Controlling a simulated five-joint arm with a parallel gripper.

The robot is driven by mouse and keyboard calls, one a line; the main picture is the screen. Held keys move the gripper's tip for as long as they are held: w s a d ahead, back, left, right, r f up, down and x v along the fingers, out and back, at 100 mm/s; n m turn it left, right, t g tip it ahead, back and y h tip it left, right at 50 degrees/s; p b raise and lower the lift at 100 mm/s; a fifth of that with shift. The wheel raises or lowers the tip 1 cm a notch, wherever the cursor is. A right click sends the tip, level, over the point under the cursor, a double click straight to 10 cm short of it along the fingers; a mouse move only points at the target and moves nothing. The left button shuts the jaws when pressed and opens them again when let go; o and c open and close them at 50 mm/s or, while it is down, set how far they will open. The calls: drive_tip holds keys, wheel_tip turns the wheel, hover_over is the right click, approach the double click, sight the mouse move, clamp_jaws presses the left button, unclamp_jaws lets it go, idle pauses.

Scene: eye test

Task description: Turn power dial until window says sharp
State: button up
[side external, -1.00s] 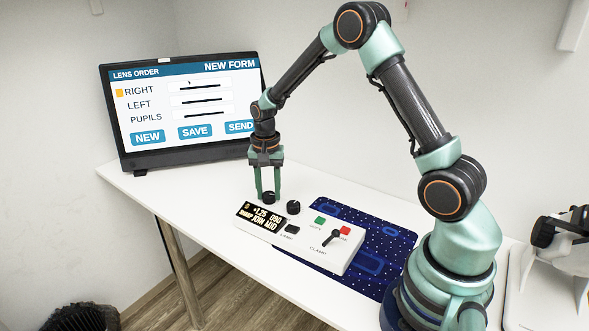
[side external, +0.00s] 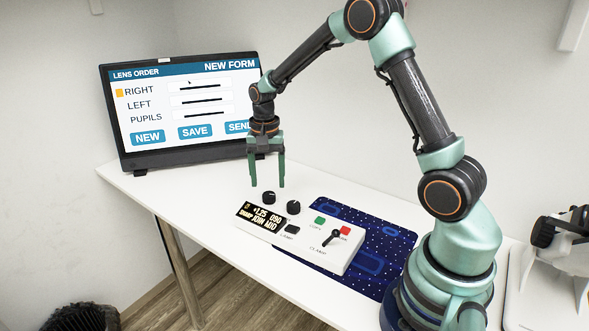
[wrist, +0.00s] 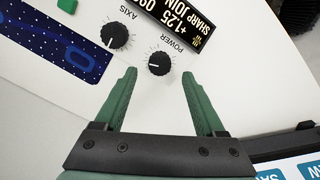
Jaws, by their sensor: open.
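The power dial (wrist: 159,63) is a small black knob labelled POWER in the wrist view, with a white pointer mark. It also shows in the side view (side external: 269,197) on the white control box (side external: 262,232).
The axis dial (side external: 293,207) stands right of the power dial. A lamp switch (side external: 292,229), green button (side external: 320,221), red button (side external: 345,230) and clamp lever (side external: 332,237) are also on the box. A blue mat (side external: 372,278) lies beneath. A monitor (side external: 185,105) stands behind left.

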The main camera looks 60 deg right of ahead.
sight(268, 194)
wheel_tip(268, 194, up, 8)
drive_tip(key=shift+r, duration=0.15)
idle(0.4)
drive_tip(key=s+a+r+n+t, duration=0.2)
drive_tip(key=s+a+r+n, duration=0.2)
drive_tip(key=s+n, duration=0.2)
drive_tip(key=s+a+r+n+t, duration=0.3)
drive_tip(key=s+a+r+n, duration=0.1)
drive_tip(key=s, duration=0.5)
drive_tip(key=shift+s+a+n+t, duration=0.35)
drive_tip(key=shift+a+n, duration=0.1)
drive_tip(key=shift+n, duration=0.45)
